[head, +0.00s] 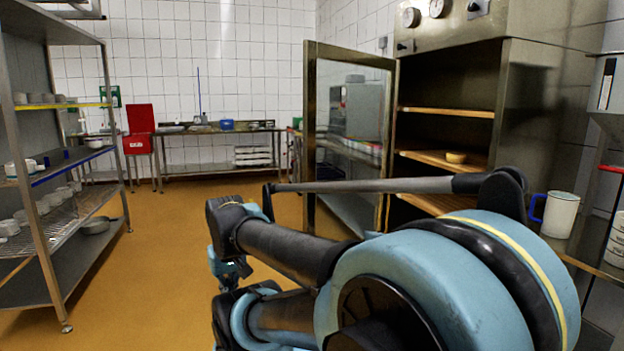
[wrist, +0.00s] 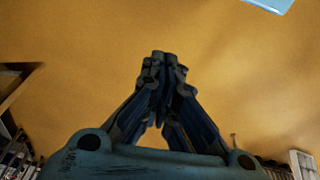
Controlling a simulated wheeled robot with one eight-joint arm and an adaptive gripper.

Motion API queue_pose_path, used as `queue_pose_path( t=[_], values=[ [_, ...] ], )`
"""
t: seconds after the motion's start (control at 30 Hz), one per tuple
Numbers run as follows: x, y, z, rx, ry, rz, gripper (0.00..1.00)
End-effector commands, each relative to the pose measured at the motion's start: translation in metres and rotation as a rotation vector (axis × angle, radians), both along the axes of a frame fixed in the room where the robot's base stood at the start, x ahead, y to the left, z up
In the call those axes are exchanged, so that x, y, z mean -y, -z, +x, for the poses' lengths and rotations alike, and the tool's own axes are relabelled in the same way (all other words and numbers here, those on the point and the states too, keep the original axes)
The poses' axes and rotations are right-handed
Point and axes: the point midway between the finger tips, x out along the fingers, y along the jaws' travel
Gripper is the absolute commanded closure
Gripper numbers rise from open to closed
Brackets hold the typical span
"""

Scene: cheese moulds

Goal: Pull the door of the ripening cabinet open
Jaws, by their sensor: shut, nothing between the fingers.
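The ripening cabinet (head: 545,110) stands at the right in the head view. Its glazed, metal-framed door (head: 348,130) stands wide open, swung out to the left of the cabinet. The wooden shelves inside (head: 445,111) are exposed. I cannot make out a handle on the door. My gripper (wrist: 165,58) is shut and empty in the wrist view, with plain floor behind its fingertips. It touches nothing there, and the door does not clearly show in that view. In the head view my arm crosses in front of the door's lower part, and I cannot make out the fingers.
A white mug with a blue handle (head: 557,214) stands to the right. A metal rack (head: 52,250) with moulds stands at the left. A table (head: 220,131) and a red bin (head: 138,143) are at the back. The floor (head: 150,275) between is clear.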

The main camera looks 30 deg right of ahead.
Motion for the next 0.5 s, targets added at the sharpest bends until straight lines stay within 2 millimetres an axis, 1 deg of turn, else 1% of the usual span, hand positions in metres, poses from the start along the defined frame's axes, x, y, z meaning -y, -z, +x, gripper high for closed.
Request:
queue_pose_path(
  t=[0.07, 0.17, 0.27, 0.37, 0.5],
  values=[
    [-0.001, -0.002, 0.001, -0.001, 0.001, 0.016, 1.0],
    [-0.004, -0.011, 0.013, -0.005, 0.0, 0.058, 1.0],
    [-0.006, -0.024, 0.031, -0.001, -0.007, 0.122, 1.0],
    [-0.006, -0.038, 0.053, 0.017, -0.018, 0.196, 1.0],
    [0.002, -0.058, 0.088, 0.065, -0.038, 0.294, 1.0]
  ],
)
